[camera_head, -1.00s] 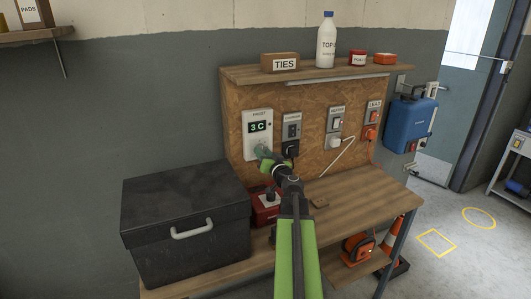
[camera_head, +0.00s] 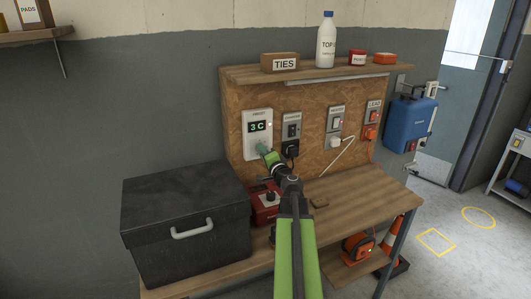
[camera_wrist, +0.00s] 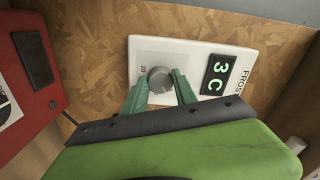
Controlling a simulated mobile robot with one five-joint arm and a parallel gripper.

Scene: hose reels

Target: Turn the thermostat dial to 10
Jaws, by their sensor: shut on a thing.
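The white thermostat panel (camera_head: 257,134), marked FROST, is on the chipboard back of the bench. Its display (camera_head: 260,127) reads 3 C, and the same reading shows sideways in the wrist view (camera_wrist: 217,75). The round grey dial (camera_wrist: 160,80) sits on the panel beside the display, with a small 20 printed near it. My gripper (camera_wrist: 160,88) has its two green fingers on either side of the dial and is shut on it. In the head view my gripper (camera_head: 262,148) reaches the lower part of the panel and hides the dial.
A switch box (camera_head: 292,131) with a black plug is just right of the panel. A red box (camera_head: 265,212) stands below my wrist. A large black case (camera_head: 187,220) fills the bench's left side. A shelf (camera_head: 310,74) overhangs the board. The bench's right part is bare.

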